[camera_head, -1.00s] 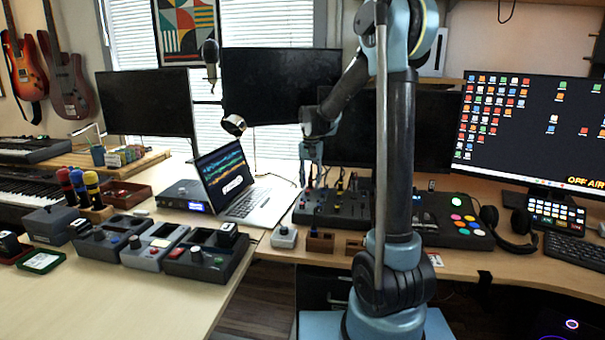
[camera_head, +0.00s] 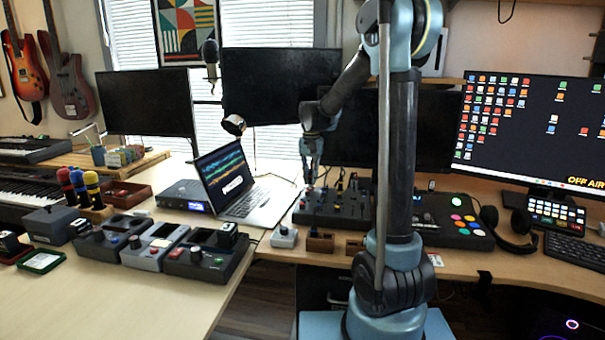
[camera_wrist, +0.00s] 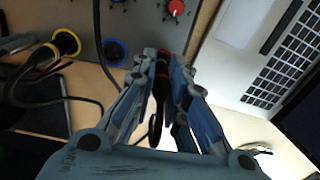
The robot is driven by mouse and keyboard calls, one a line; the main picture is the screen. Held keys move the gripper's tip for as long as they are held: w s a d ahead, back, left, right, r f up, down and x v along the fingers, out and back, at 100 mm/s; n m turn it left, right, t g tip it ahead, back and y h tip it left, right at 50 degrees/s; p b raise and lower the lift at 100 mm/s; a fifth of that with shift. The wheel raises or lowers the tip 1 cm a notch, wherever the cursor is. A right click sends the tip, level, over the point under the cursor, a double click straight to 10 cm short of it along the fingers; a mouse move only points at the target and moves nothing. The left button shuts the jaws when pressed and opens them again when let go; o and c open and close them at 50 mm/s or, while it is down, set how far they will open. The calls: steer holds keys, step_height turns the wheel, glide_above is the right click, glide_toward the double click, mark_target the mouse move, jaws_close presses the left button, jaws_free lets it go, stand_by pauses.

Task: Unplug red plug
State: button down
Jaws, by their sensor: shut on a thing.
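The red plug (camera_wrist: 161,68) shows as a small red and dark piece between the fingers in the wrist view. My gripper (camera_wrist: 164,64) is shut on it, with a dark cable running back between the fingers. The fingers hide most of the plug, and I cannot tell whether its tip is still in a socket. The grey mixer (camera_wrist: 145,20) lies just beyond the fingertips. In the head view, my gripper (camera_head: 310,182) points down at the left back part of the mixer (camera_head: 331,212).
A yellow-ringed plug (camera_wrist: 66,42) and a blue-ringed one (camera_wrist: 115,51) are beside my fingers, with loose black cables. The open laptop (camera_head: 243,195) stands close on the left. Monitors (camera_head: 280,88) stand behind. A red knob (camera_wrist: 176,7) is on the mixer.

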steer(key=shift+r, duration=2.2)
